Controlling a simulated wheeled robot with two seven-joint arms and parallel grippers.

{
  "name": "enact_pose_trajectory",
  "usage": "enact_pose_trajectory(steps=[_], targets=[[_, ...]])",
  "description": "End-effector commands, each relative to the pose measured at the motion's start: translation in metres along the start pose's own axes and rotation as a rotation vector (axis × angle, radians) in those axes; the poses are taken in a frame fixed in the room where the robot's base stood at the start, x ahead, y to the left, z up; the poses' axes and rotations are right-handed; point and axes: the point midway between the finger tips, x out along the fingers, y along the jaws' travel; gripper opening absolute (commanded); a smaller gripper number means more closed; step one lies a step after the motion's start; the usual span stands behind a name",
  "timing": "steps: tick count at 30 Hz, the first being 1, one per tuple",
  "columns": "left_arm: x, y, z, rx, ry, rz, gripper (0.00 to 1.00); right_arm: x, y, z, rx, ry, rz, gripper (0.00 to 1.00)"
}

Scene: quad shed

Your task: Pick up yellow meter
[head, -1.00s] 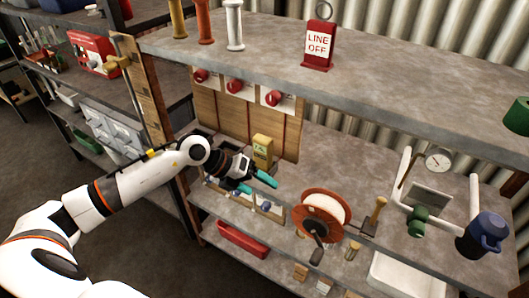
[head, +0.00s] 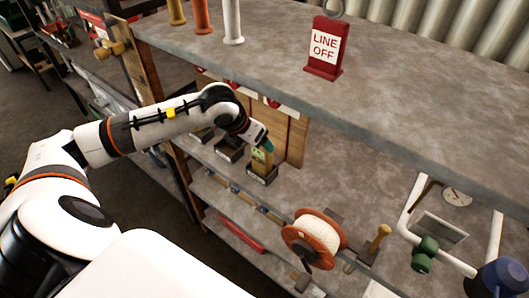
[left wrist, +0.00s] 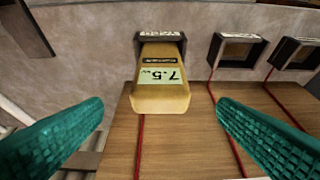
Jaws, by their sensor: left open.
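The yellow meter (head: 258,161) stands upright in a black holder (head: 262,176) on the middle shelf, in front of a wooden back panel. In the left wrist view the meter (left wrist: 160,85) appears upside down, its display reading 7.5. My left gripper (head: 266,143) is at the meter's upper end in the head view. In the left wrist view the left gripper (left wrist: 158,108) is open, with one teal finger on each side of the meter and a gap to both. Part of the meter is hidden by the gripper in the head view. My right gripper is not in view.
Two similar holders (left wrist: 236,50) (left wrist: 293,54) look empty beside the meter's holder. Red cables (left wrist: 232,140) run down the panel. The upper shelf (head: 300,95), with a red LINE OFF sign (head: 325,47), overhangs this shelf. A cable reel (head: 315,238) stands to the right.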

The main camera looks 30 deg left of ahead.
Motion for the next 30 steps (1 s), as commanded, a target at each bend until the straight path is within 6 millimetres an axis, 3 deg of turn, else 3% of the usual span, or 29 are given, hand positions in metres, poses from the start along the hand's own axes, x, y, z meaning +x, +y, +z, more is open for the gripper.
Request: enact_pose_trajectory(steps=[3, 6, 11, 19, 28, 30], targets=[[0.018, 0.001, -0.002, -0.002, -0.001, 0.003, 0.82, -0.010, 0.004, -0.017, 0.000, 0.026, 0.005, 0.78], [0.028, 0.001, -0.001, -0.001, 0.000, 0.002, 0.82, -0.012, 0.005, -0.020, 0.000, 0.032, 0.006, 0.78], [0.039, 0.000, -0.002, -0.002, -0.001, 0.001, 0.82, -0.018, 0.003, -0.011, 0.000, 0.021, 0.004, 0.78], [0.078, 0.000, -0.002, -0.002, -0.001, 0.002, 0.82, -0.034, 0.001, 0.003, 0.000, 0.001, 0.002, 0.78], [0.085, 0.000, -0.001, 0.000, 0.001, 0.002, 0.82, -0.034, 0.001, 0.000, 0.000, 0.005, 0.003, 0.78], [0.085, 0.000, -0.001, 0.000, 0.001, 0.002, 0.72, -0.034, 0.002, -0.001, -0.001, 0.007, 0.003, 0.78]])
